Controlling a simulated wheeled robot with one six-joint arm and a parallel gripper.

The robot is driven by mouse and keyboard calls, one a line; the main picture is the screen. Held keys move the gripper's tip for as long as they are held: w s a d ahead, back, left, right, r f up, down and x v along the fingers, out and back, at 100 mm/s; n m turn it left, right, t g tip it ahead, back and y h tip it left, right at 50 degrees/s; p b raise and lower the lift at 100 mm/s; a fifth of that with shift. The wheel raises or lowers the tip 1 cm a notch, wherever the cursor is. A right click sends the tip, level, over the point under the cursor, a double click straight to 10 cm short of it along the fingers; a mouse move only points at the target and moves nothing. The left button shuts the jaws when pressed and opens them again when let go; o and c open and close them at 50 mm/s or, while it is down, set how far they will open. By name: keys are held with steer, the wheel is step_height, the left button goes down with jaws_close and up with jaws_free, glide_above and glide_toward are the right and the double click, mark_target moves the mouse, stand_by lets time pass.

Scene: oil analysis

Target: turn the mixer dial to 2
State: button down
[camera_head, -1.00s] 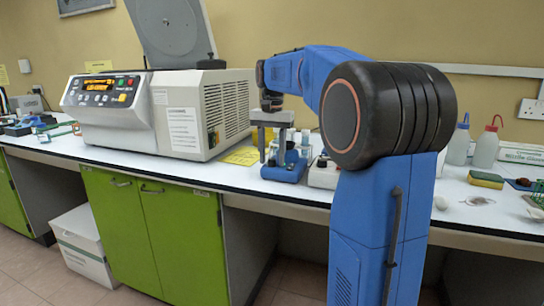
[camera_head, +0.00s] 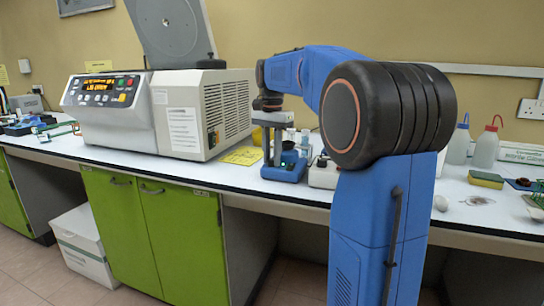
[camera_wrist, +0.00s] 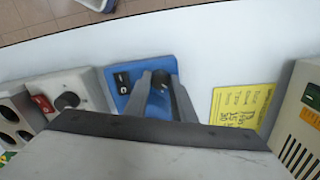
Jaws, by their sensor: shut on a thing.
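The mixer (camera_head: 283,173) is a small blue box on the bench, to the right of the large white machine. In the wrist view, its blue front (camera_wrist: 115,98) shows a black rocker switch (camera_wrist: 122,83). My gripper (camera_wrist: 161,84) points down at the mixer, with its two grey fingers either side of the dark dial (camera_wrist: 160,77) and shut on it. The fingers hide much of the dial, and I cannot read its setting. In the head view, my gripper (camera_head: 276,160) is at the mixer's front.
A white device (camera_wrist: 85,90) with a black knob and red switch stands beside the mixer. A yellow note (camera_wrist: 240,106) lies on its other side, before the large white machine (camera_head: 160,110) with its lid up. Wash bottles (camera_head: 487,147) stand at the right.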

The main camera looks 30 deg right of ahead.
mark_target(272, 159)
steer(key=m, duration=0.4)
steer(key=shift+m, duration=2.2)
steer(key=c, duration=1.5)
jaws_free()
steer(key=shift+r, duration=0.15)
step_height(272, 159, up, 17)
steer(key=shift+r, duration=0.1)
